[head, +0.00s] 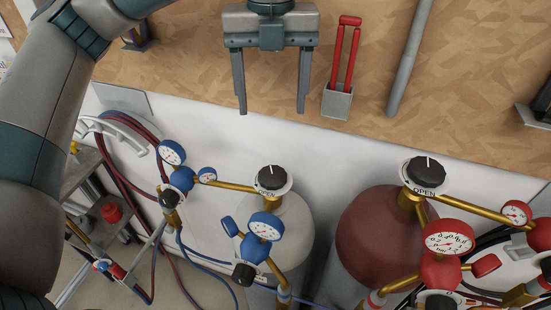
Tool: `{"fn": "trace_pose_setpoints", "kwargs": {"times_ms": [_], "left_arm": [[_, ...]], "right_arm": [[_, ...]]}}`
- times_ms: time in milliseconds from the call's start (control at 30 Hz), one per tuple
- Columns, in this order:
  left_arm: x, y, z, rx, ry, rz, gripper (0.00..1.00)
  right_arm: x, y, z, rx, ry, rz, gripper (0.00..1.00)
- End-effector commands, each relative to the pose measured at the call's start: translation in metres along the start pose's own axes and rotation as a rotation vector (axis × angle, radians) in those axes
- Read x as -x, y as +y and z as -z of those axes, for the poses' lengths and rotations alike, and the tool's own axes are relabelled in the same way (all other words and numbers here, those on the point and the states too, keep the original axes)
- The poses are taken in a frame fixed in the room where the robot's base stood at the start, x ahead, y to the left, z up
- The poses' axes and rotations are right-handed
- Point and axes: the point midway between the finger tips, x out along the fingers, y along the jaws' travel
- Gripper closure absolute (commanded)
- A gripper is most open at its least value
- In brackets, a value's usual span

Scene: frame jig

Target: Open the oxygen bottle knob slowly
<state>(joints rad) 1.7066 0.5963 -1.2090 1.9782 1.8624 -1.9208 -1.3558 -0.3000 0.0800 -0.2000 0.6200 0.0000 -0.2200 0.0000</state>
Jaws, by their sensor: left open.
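A pale grey bottle (296,225) stands at the lower middle with blue gauges, and I take it as the oxygen bottle. Its black knob (271,178) sits on top, on a white disc lettered OPEN. The knob's white mark is near the top. My left gripper (271,111) is open and empty, fingers pointing down. In the picture it is above the knob, apart from it. My right gripper is not in view.
A dark red bottle (378,240) with its own black knob (427,171) and red gauges (450,240) stands to the right. Blue gauges (172,153) and brass pipes are left of the grey bottle. A red-handled tool (346,52) sits in a holder on the wooden board (190,65).

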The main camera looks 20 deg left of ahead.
Motion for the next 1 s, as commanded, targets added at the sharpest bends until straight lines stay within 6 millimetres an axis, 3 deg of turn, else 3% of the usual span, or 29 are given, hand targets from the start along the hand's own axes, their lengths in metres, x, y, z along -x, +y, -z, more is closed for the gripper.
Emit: {"fn": "trace_pose_setpoints", "kwargs": {"times_ms": [567,767,1000], "left_arm": [[-0.010,0.000,0.000,0.000,0.002,-0.001,0.33],[-0.034,0.000,0.001,0.000,0.003,-0.002,0.33],[-0.075,0.001,0.001,0.000,0.004,-0.003,0.33]], "right_arm": [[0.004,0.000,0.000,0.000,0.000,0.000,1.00],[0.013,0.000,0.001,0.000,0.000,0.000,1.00],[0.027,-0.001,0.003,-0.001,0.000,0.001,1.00]]}}
